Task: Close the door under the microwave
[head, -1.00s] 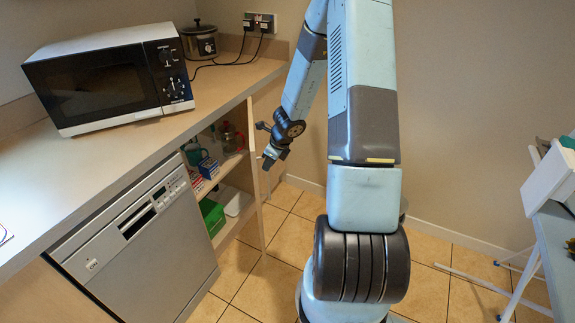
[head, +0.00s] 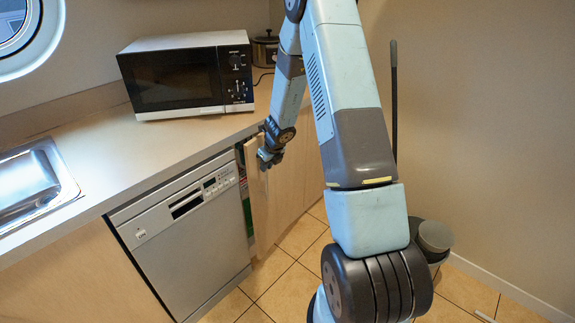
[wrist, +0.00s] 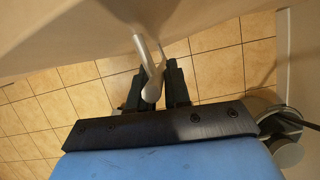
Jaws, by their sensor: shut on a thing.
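The microwave (head: 188,76) sits on the counter. The pale wooden cabinet door (head: 262,208) is below it, right of the dishwasher. The door stands slightly ajar, with a narrow gap along its left edge where a bit of green in the cabinet shows. My gripper (head: 268,160) is at the upper part of the door's front. In the wrist view my gripper (wrist: 157,86) is shut on the door's metal handle (wrist: 145,58), which runs between the dark fingers. The handle is hidden by my gripper in the head view.
The silver dishwasher (head: 188,235) is shut, left of the door. A sink (head: 40,185) is at the far left of the counter (head: 120,150). A grey bin (head: 433,238) stands on the right by the wall. The tiled floor (head: 285,275) before the door is clear.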

